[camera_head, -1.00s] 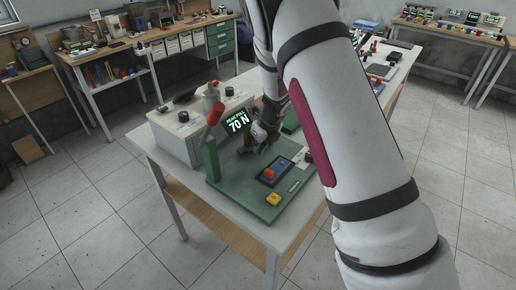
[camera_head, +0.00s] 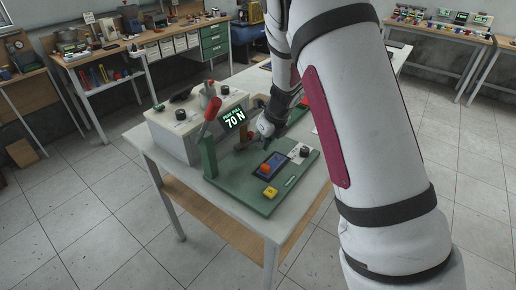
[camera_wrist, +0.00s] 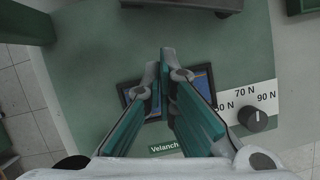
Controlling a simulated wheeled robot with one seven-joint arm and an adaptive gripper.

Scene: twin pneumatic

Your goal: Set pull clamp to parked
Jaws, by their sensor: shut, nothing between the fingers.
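The red handle (camera_head: 212,108), which I take for the pull clamp's lever, leans up to the right above a green post (camera_head: 209,157) at the left of the green fixture plate (camera_head: 240,190). My gripper (camera_head: 265,130) is shut and empty. It is right of the red handle, apart from it, above the rear of the plate. In the wrist view my gripper's fingers (camera_wrist: 159,72) point over the plate and partly cover a dark screen panel (camera_wrist: 130,92). The red handle is not recognisable in the wrist view.

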